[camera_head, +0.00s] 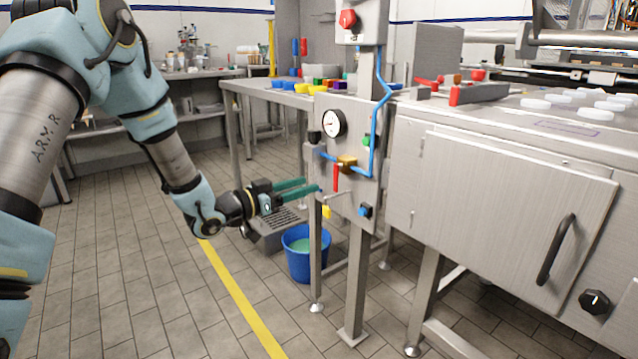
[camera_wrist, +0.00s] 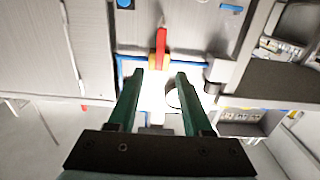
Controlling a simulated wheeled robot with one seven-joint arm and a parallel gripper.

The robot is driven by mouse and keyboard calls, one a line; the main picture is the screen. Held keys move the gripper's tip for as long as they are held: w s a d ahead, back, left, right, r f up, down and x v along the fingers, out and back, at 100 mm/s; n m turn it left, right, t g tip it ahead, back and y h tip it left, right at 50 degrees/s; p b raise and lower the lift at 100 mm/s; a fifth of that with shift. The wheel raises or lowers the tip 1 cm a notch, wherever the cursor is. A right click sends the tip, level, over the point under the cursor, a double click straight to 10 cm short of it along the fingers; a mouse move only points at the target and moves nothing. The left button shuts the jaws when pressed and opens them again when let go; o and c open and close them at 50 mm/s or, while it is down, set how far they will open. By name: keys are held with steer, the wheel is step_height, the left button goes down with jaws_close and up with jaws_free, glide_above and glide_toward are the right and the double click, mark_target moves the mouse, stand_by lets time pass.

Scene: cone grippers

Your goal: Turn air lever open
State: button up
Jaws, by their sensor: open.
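The red air lever (camera_head: 336,177) hangs straight down from a brass valve (camera_head: 347,162) on the steel panel (camera_head: 334,105). The lever lies across the roughly level blue pipe at the valve. In the wrist view, the lever (camera_wrist: 161,43) points up the picture, with the brass valve (camera_wrist: 154,60) below it. My gripper (camera_head: 311,187) has two green fingers, apart and empty, just left of the lever in the head view. In the wrist view, my gripper (camera_wrist: 160,74) has the lever beyond its tips, near the line between them. I cannot tell whether anything touches.
A round gauge (camera_head: 334,123) sits above the valve, and a blue pipe (camera_head: 379,100) climbs the panel. A blue knob (camera_head: 365,210) is lower right. A steel cabinet (camera_head: 490,200) stands at right. A blue bucket (camera_head: 300,252) is on the floor under the panel. Floor at left is clear.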

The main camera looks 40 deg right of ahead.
mark_target(335, 175)
steer(key=d, duration=0.8)
steer(key=shift+s+d, duration=0.15)
steer(key=shift+s, duration=0.1)
jaws_close()
